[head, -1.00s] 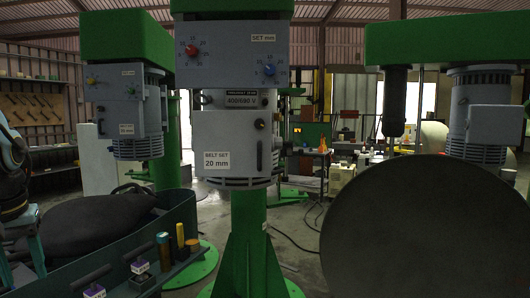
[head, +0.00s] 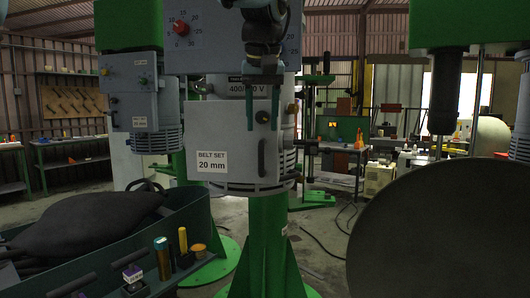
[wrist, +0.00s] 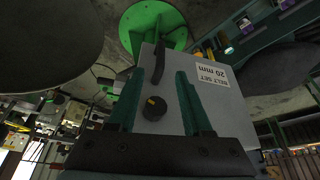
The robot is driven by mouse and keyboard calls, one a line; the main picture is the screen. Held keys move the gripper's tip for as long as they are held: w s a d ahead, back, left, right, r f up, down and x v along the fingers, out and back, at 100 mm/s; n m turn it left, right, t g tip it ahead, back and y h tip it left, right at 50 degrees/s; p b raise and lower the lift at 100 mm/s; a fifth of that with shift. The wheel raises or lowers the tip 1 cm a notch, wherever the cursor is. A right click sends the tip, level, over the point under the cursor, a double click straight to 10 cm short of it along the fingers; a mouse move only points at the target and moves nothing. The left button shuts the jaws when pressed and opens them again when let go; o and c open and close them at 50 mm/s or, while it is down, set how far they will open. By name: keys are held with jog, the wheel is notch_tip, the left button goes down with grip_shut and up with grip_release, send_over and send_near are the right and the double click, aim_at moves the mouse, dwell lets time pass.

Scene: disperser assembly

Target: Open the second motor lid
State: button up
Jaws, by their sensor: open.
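The central motor's lid (head: 228,146) is a grey panel labelled "BELT SET 20 mm". It looks closed. It has a dark round knob with a yellow mark (head: 262,117) near its upper right and a dark vertical handle (head: 262,157) below. My gripper (head: 263,124) reaches down in front of the lid, its two teal fingers apart on either side of the knob. In the wrist view, the fingers (wrist: 160,74) spread over the lid (wrist: 208,110), with the knob (wrist: 154,108) between them and the handle (wrist: 159,62) near the fingertips. Contact cannot be told.
A grey control panel with a red dial (head: 181,28) sits above the lid. A large dark round drum (head: 440,230) stands at the right. A tray (head: 95,255) with a dark bag and small parts fills the lower left. Another motor (head: 140,95) stands behind at left.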

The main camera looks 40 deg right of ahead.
aim_at(261, 151)
jog(key=p+x, duration=0.1)
jog(key=x, duration=0.8)
jog(key=shift+p, duration=0.35)
jog(key=shift+c, duration=0.2)
grip_shut()
dwell(0.6)
